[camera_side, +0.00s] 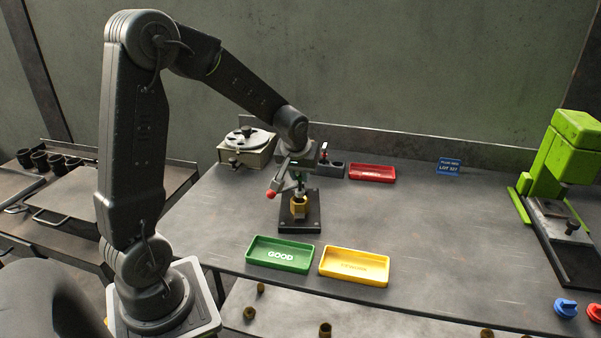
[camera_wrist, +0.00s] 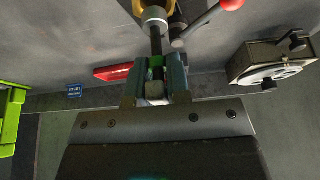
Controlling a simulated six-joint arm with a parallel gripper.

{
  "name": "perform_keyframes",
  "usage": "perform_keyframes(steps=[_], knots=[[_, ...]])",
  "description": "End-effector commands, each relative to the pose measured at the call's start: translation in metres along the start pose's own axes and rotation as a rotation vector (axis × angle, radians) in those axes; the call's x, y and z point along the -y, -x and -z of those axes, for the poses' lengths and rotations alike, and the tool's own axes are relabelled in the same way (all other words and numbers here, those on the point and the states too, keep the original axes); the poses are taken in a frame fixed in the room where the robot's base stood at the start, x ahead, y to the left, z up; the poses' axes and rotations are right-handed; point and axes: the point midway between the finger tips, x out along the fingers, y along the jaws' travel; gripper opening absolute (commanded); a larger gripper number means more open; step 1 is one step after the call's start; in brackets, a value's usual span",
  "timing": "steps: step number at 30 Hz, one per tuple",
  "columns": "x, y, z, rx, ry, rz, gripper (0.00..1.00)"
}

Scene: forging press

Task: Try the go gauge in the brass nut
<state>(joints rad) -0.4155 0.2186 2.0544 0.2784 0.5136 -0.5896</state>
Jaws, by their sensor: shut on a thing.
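The brass nut (camera_side: 299,206) sits upright in a fixture on a dark base plate (camera_side: 313,222) in the middle of the bench. In the wrist view the nut (camera_wrist: 157,13) is at the top edge, partly cut off. My gripper (camera_side: 301,183) is right above the nut. In the wrist view my gripper (camera_wrist: 155,75) is shut on the go gauge (camera_wrist: 156,60), which has a green band and a dark shank. The shank points at the nut and its end meets the nut's opening. How deep it sits in the nut I cannot tell.
A lever with a red ball (camera_side: 271,194) stands just left of the nut. A gauge holder (camera_side: 333,169) with a red-marked piece is behind. Trays lie around: green GOOD (camera_side: 262,262), yellow (camera_side: 345,278), red (camera_side: 372,179). A green press (camera_side: 570,150) is at right; the bench between is clear.

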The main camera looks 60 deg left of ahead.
Motion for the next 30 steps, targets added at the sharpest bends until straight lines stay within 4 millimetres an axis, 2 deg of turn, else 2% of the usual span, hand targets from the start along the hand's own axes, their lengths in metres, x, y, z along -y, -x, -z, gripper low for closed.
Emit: perform_keyframes(steps=[30], knots=[[0.000,-0.014,-0.006,0.000,-0.001,0.000,0.00]])
